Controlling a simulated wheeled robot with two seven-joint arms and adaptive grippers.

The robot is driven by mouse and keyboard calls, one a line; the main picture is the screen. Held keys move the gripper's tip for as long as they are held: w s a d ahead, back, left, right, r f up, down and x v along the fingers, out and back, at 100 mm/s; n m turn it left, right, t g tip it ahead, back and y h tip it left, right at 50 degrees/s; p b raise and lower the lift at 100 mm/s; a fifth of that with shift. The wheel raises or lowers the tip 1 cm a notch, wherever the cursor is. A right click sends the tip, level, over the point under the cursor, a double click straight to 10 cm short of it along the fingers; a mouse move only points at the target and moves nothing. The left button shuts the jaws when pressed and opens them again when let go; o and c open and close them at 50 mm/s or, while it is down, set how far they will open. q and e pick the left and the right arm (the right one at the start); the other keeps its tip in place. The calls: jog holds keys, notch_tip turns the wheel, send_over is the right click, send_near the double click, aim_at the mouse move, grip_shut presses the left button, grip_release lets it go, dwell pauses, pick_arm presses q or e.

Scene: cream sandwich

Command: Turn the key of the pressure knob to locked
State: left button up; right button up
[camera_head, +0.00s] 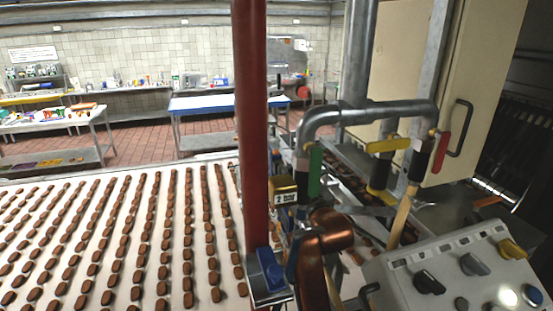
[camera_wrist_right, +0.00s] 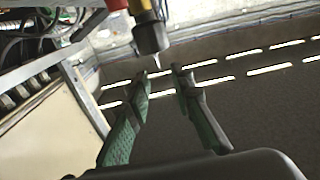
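A control panel (camera_head: 440,265) stands at the lower right of the head view. It carries a black knob (camera_head: 428,282), a grey knob (camera_head: 474,264) and a yellow knob (camera_head: 513,249). A gold box labelled "2 bar" (camera_head: 284,190) sits by the red post. I cannot tell which part is the pressure knob's key. My right gripper (camera_wrist_right: 162,76) is open and empty in the right wrist view. Its tips are just below a dark cylinder (camera_wrist_right: 151,38) with a pointed tip. I cannot make this gripper out clearly in the head view. My left gripper is not in view.
A red post (camera_head: 250,120) stands in front of a belt (camera_head: 120,250) with rows of brown pieces. Pipes (camera_head: 325,118) with green, yellow and red valve handles rise behind the panel. A cream cabinet (camera_head: 485,60) stands at the right. Tables line the back.

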aim_at(286, 162)
jog(key=shift+d+p+x, duration=0.2)
jog(key=shift+p+x, duration=0.35)
jog(key=shift+x, duration=3.25)
jog(key=shift+a+f, duration=0.1)
grip_shut()
